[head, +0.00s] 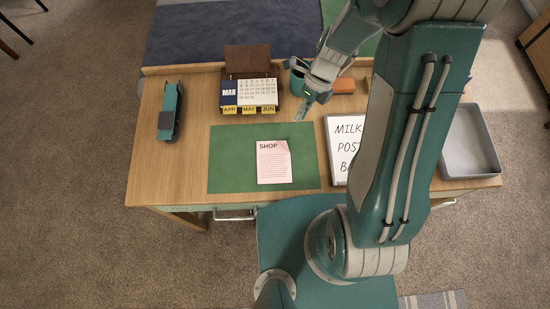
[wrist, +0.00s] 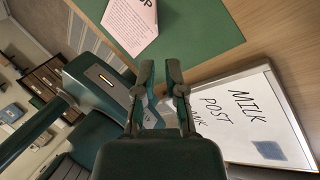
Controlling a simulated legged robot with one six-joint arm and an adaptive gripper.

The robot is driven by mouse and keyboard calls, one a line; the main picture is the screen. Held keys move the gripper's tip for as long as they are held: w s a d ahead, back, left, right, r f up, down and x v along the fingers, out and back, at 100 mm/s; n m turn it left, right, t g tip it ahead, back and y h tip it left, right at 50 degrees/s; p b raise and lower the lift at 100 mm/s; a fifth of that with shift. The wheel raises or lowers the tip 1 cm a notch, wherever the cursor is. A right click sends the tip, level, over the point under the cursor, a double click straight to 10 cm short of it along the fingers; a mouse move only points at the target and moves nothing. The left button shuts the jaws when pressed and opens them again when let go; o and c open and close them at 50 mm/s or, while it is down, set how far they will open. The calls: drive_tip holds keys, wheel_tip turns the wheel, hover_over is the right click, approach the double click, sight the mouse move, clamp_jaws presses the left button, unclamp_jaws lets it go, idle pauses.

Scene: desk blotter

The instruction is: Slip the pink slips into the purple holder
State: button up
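One pink slip (head: 273,163) headed "SHOP" lies flat on the green blotter (head: 225,160), right of its middle, with its top right corner uneven. In the wrist view the pink slip (wrist: 132,24) shows partly, cut off by the top edge, on the blotter (wrist: 205,25). My gripper (head: 302,112) is above the blotter's back right corner, behind and right of the slip, not touching it. In the wrist view my gripper (wrist: 160,72) has its two fingertips apart with nothing seen between them.
A whiteboard (head: 337,162) with writing lies right of the blotter, partly behind my arm. A grey tray (head: 470,145) is at the far right. A green stapler-like object (head: 170,111) is left.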

sight(284, 141)
drive_tip(key=x, duration=0.5)
drive_tip(key=shift+a, duration=0.4)
drive_tip(key=x, duration=0.5)
drive_tip(key=shift+a+f, duration=0.1)
drive_tip(key=shift+a, duration=0.05)
clamp_jaws()
